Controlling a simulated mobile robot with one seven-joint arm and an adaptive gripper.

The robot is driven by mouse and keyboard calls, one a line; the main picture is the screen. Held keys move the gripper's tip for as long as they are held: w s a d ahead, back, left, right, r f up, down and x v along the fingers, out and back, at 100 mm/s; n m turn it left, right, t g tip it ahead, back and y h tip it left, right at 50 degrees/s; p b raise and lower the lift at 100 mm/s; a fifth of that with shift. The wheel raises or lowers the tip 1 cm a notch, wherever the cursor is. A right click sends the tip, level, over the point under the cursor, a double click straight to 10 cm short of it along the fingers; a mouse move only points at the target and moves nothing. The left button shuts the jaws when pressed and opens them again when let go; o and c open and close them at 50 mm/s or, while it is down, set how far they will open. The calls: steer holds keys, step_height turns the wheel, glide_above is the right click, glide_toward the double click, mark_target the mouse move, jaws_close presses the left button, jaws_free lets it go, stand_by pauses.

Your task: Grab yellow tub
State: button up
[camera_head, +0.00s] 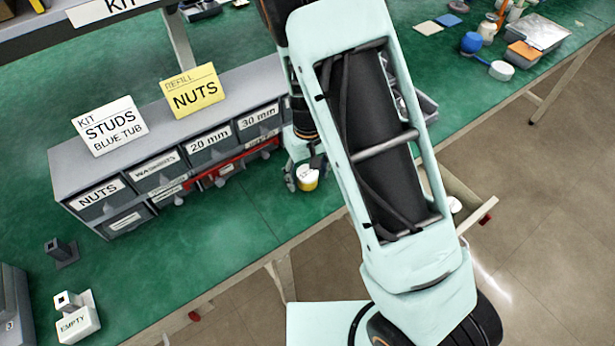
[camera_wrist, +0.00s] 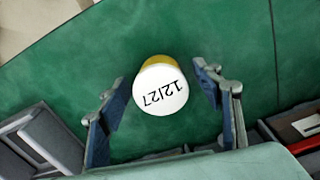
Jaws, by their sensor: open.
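The yellow tub (camera_head: 308,184) stands on the green bench top in front of the drawer cabinet, with a white lid. My gripper (camera_wrist: 165,95) is open, with one finger on each side of the tub. A gap of green shows between the tub and each finger. In the head view my gripper (camera_head: 303,178) is at the tub and partly hides it.
A grey drawer cabinet (camera_head: 180,112) stands behind and left of the tub, with a red drawer (camera_head: 232,160) pulled out. The "STUDS" (camera_head: 110,127) and "NUTS" (camera_head: 194,91) signs stand on it. An "EMPTY" box (camera_head: 78,318) stands at lower left. The green bench (camera_head: 215,225) is clear in front.

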steer(key=c, duration=1.3)
steer(key=shift+r, duration=0.1)
